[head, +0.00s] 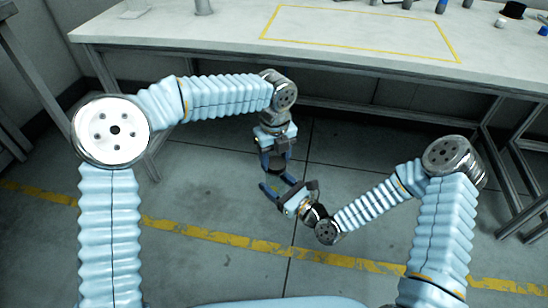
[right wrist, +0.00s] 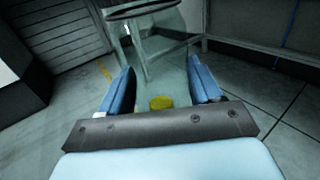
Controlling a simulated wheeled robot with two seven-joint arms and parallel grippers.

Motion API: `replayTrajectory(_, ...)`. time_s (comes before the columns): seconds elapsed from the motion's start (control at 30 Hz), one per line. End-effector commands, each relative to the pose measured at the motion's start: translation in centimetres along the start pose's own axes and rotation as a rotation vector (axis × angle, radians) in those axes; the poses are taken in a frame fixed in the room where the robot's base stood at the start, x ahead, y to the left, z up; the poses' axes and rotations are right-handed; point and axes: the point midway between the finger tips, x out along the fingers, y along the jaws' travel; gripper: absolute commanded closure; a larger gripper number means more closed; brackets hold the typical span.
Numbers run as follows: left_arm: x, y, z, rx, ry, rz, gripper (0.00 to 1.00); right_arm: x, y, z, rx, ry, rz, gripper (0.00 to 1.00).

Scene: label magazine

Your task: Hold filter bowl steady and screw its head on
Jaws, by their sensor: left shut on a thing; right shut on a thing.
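The clear filter bowl (right wrist: 160,65) stands between the two blue fingers of my right gripper (right wrist: 160,88) in the right wrist view. A yellow spot (right wrist: 161,102) shows low on it and a dark rim (right wrist: 140,10) at its top. In the head view my right gripper (head: 280,184) is shut on the bowl, which is hardly visible there. My left gripper (head: 278,160) points down just above it, shut on a small dark round piece (head: 278,167), seemingly the filter head. I cannot tell whether head and bowl touch.
Both grippers are over open floor in front of the white workbench (head: 200,28). A yellow outline (head: 362,50) marks a clear area on the bench. Small items, including a black hat-like thing (head: 513,9), stand at its back right.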

Motion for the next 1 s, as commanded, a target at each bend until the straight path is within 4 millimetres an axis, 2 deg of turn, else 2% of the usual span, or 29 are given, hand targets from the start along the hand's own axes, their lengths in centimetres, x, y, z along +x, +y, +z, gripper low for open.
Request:
replayTrajectory(0.2, 0.04, -0.40, -0.09, 0.677, 0.000, -0.003, 0.74, -0.01, 0.01, -0.02, 0.000, 0.001, 0.000, 1.00)
replayTrajectory(0.4, 0.14, -0.60, -0.40, 1.177, 0.001, -0.004, 0.74, -0.02, 0.01, -0.04, 0.000, 0.001, 0.000, 1.00)
replayTrajectory(0.57, 0.05, -0.63, -0.45, 1.348, -0.002, -0.003, 0.74, -0.01, 0.01, -0.03, 0.000, 0.001, 0.000, 1.00)
replayTrajectory(0.83, 0.02, -0.63, -0.45, 1.358, -0.003, -0.001, 0.74, -0.02, 0.01, -0.03, 0.000, 0.001, 0.000, 1.00)
replayTrajectory(0.87, 0.02, -0.62, -0.45, 1.358, -0.003, -0.001, 0.43, -0.02, 0.01, -0.03, 0.000, 0.001, 0.000, 1.00)
replayTrajectory(1.0, 0.04, -0.62, -0.45, 1.357, -0.003, -0.001, 0.21, -0.01, 0.01, -0.02, 0.000, 0.001, 0.000, 1.00)
